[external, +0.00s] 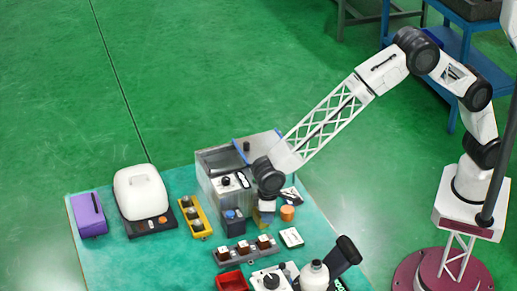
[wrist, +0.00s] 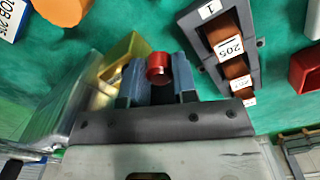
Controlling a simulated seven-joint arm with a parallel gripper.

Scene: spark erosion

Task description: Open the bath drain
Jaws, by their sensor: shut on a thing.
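The bath appears to be the clear-walled metal tank (external: 212,165) at the back of the green mat. A clear panel edge (wrist: 62,110), possibly its wall, shows at the left of the wrist view. My gripper (external: 266,211) is low at the tank's front right corner. In the wrist view my gripper (wrist: 160,80) has its two blue-grey fingers shut on a small red cylinder (wrist: 158,66), whose round end shows between them. I cannot tell whether it is the drain's plug or handle. The red cylinder is hidden in the external view.
A yellow block (wrist: 125,58) lies close left of the fingers. A grey rack with brown blocks (wrist: 215,40) stands close right. An orange cylinder (external: 287,213) and white card (external: 291,237) are nearby. A dark box (external: 233,224) and red bin (external: 232,281) stand left of my gripper.

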